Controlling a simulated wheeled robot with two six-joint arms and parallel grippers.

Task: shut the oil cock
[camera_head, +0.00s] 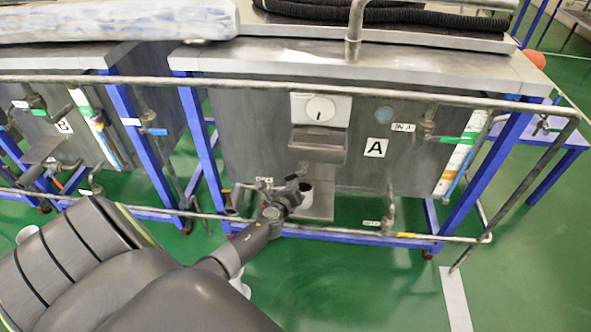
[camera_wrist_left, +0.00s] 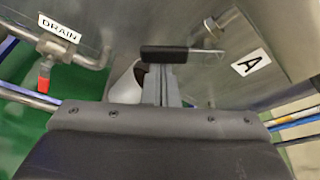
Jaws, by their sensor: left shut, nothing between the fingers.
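My left gripper (camera_head: 294,186) is at the front of the grey unit marked A, just below the metal housing under the dial. It is shut and empty. In the left wrist view, my closed fingers (camera_wrist_left: 160,80) point up the picture towards the panel, with a dark bar at their end. A thin metal rod (camera_wrist_left: 208,50) shows to the right of this bar; it may be the oil cock's lever. Whether they touch cannot be told. The rest of the cock is hidden or too small to make out. My right gripper is not in view.
A white cup (camera_head: 307,197) stands beside my left gripper; it also shows in the left wrist view (camera_wrist_left: 124,82). A drain pipe with a red handle (camera_wrist_left: 44,76) is to the left. A horizontal rail (camera_head: 350,94) crosses before the unit. Green floor is open at the front right.

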